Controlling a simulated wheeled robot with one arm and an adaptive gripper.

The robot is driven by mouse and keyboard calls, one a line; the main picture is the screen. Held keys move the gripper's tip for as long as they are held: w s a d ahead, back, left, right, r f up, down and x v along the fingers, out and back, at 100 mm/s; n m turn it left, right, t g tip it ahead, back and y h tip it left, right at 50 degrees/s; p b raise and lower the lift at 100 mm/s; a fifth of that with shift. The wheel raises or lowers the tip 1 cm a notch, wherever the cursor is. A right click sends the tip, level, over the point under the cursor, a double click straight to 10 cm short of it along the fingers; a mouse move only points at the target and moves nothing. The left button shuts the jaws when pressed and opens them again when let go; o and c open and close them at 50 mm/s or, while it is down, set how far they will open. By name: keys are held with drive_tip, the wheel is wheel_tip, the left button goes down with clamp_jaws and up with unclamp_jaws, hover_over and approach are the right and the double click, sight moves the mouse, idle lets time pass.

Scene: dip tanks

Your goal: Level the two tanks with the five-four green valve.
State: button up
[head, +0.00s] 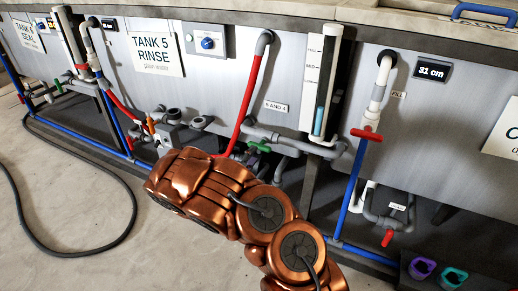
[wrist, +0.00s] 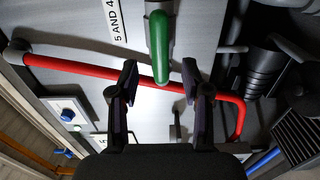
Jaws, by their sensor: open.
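The green valve handle (wrist: 160,45) is at the top middle of the wrist view, beside the "5 AND 4" label (wrist: 114,22). My gripper (wrist: 160,82) is open, with one dark finger on each side of the handle's lower end. Nothing is gripped; I cannot tell how deep the handle sits between the fingers. In the head view, green (head: 259,146) shows on the pipework below the "5 AND 4" label (head: 276,106); my copper arm covers the area in front. The tank 5 rinse sign (head: 155,54) is left of it. A sight gauge (head: 322,85) shows blue liquid low down.
A red pipe (head: 254,100) runs down by the valve and crosses behind my fingers in the wrist view. A red-handled fill valve (head: 366,134) and a 31 cm display (head: 431,71) are at right. A dark hose (head: 70,254) lies on the floor at left.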

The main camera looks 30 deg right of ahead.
sight(259, 147)
drive_tip(key=shift+b+x, duration=0.6)
drive_tip(key=shift+x, duration=2.6)
drive_tip(key=shift+c, duration=0.4)
clamp_jaws()
